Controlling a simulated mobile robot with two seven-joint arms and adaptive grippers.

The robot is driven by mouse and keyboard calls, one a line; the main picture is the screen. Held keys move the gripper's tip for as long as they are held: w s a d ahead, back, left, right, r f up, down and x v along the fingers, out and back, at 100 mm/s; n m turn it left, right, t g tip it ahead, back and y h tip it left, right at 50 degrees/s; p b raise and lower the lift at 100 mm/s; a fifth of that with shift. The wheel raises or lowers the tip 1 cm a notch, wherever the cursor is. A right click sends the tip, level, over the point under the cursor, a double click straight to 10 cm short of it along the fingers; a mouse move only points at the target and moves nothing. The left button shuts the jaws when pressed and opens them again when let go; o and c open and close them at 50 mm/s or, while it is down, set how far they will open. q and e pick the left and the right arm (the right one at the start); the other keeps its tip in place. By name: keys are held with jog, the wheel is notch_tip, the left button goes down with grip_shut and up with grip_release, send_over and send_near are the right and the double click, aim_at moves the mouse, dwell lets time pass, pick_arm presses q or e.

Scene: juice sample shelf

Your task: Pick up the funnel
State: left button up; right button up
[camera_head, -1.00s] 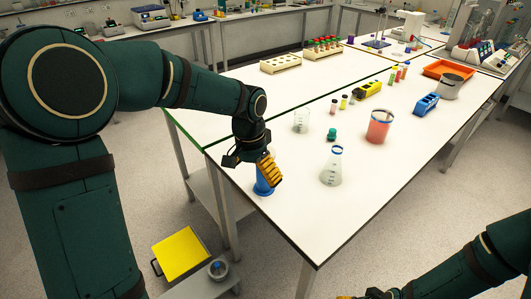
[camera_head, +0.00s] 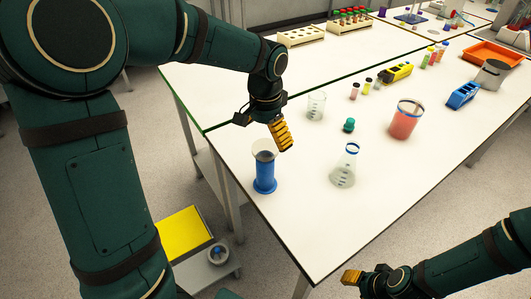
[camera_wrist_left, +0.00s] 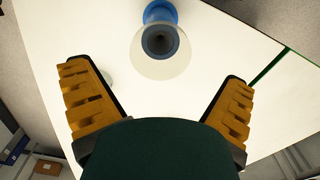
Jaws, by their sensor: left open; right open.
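A pale, see-through funnel (camera_head: 264,150) sits mouth up on top of an upright blue cylinder (camera_head: 265,178) near the table's left front edge. In the left wrist view, the funnel (camera_wrist_left: 160,63) shows as a pale round mouth with a dark centre, above the blue cylinder (camera_wrist_left: 160,11). My left gripper (camera_head: 282,136) is open and empty, just beyond and right of the funnel in the head view. In the left wrist view its fingers (camera_wrist_left: 158,88) are spread wide, with the funnel ahead between their lines. My right gripper (camera_head: 352,277) is low, off the table's front edge.
Right of the funnel stand a conical flask (camera_head: 344,168), a small green item (camera_head: 349,125), a clear beaker (camera_head: 316,107) and a red-filled beaker (camera_head: 406,120). Racks and small vials stand farther back. The table front (camera_head: 300,220) is bare.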

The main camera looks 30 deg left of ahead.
aim_at(265, 148)
pick_arm(q)
jog(key=shift+s+a+f+b, duration=0.1)
jog(key=shift+f+b, duration=0.2)
jog(key=shift+f, duration=1.3)
jog(key=shift+s+f+b, duration=0.1)
jog(key=shift+f+b, duration=0.2)
jog(key=shift+f, duration=1.3)
jog(key=c, duration=0.9)
